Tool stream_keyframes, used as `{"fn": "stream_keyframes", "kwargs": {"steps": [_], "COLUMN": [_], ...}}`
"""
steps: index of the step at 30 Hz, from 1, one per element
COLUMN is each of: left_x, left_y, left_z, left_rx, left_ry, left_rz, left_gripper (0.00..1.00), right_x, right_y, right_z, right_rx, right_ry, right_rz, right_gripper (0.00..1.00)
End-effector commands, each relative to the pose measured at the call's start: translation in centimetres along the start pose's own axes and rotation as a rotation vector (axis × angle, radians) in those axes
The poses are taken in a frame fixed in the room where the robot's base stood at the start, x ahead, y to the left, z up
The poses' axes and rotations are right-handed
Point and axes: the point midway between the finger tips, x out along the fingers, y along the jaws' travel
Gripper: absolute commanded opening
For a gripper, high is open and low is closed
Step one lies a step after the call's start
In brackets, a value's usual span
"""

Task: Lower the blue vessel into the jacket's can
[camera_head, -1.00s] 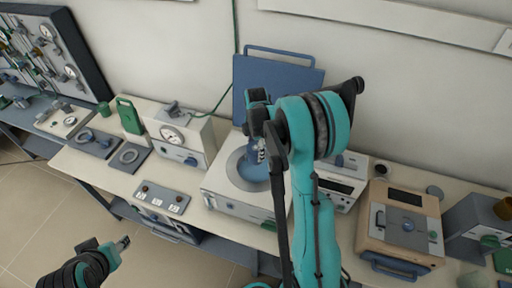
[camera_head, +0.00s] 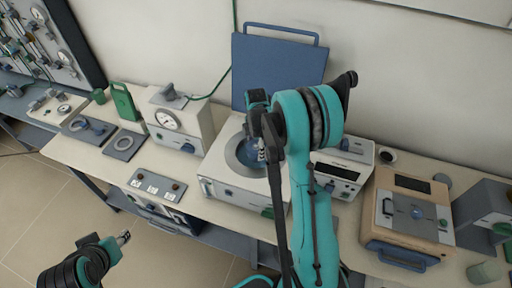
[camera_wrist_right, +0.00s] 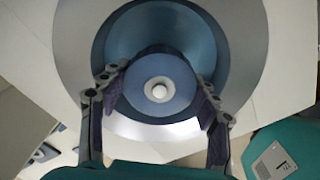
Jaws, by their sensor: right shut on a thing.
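The jacket is a white box (camera_head: 221,184) on the bench, with a round can (camera_head: 241,152) open at its top and a blue lid raised behind it. The can's blue inner wall (camera_wrist_right: 116,40) and grey rim show in the right wrist view. My right gripper (camera_head: 262,152) is over the can's opening, pointing down. In the wrist view its fingers are shut on the sides of the blue vessel (camera_wrist_right: 143,101), which has a round blue top with a white knob. The vessel lies within the can's outline; its depth is hidden. My left gripper (camera_head: 123,237) is low at the left, away from the bench.
The raised blue lid (camera_head: 278,75) stands behind the jacket. A gauge box (camera_head: 180,122) is to its left, a white device with a display (camera_head: 342,172) to its right, and a tan furnace (camera_head: 408,222) farther right. A switch box (camera_head: 155,187) sits at the bench's front edge.

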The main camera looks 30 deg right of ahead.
Motion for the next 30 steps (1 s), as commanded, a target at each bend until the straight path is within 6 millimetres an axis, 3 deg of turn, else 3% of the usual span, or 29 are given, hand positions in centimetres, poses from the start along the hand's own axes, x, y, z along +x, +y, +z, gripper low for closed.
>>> {"fn": "stream_keyframes", "kwargs": {"steps": [15,30], "left_x": [3.4,3.6], "left_y": [0.0,0.0], "left_z": [2.4,2.6], "left_rx": [0.000,0.000], "left_ry": [0.000,0.000], "left_rz": [0.000,0.000], "left_gripper": [0.40,0.40], "right_x": [4.8,5.2], "right_y": [0.0,0.0], "right_z": [0.0,0.0], "right_rx": [0.000,0.000], "right_ry": [0.000,0.000], "right_rz": [0.000,0.000], "right_gripper": [0.07,0.07]}}
